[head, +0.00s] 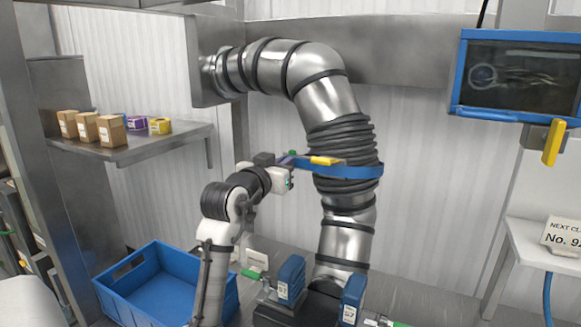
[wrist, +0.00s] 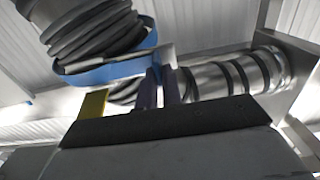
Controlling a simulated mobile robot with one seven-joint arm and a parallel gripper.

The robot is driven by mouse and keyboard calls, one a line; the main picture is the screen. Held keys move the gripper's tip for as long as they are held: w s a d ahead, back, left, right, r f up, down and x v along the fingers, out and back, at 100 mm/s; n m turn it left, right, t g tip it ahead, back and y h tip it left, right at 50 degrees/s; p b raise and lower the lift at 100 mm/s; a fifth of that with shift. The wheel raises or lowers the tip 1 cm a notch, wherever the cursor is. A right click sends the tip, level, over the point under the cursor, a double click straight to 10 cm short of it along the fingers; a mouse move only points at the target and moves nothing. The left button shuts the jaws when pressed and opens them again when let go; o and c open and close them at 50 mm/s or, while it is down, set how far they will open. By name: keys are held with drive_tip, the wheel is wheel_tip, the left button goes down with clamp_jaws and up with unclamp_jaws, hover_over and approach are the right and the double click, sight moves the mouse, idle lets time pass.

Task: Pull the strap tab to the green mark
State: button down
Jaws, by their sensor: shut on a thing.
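A blue strap (head: 350,171) runs around the dark ribbed sleeve of a steel duct. A yellow piece (head: 325,160) sits on the strap's left part; it also shows in the wrist view (wrist: 92,104). My gripper (head: 288,161) is at the strap's left end, left of the sleeve. In the wrist view its two purplish fingers (wrist: 161,87) are shut on the strap tab, mostly hidden between them. The blue band (wrist: 105,73) runs left from there. A small green spot (head: 293,153) shows just above the fingers; I cannot tell whether it is the green mark.
A blue crate (head: 122,297) stands below left. A steel shelf (head: 150,147) with small boxes is at the left. Blue blocks (head: 291,279) stand by the duct's foot. A blue-framed screen (head: 520,75) hangs at the upper right.

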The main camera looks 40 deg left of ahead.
drive_tip(key=c, duration=1.6)
unclamp_jaws()
drive_tip(key=shift+o, duration=0.2)
drive_tip(key=b+v, duration=0.5)
drive_tip(key=v, duration=0.8)
drive_tip(key=shift+s, duration=0.4)
drive_tip(key=shift+f, duration=0.1)
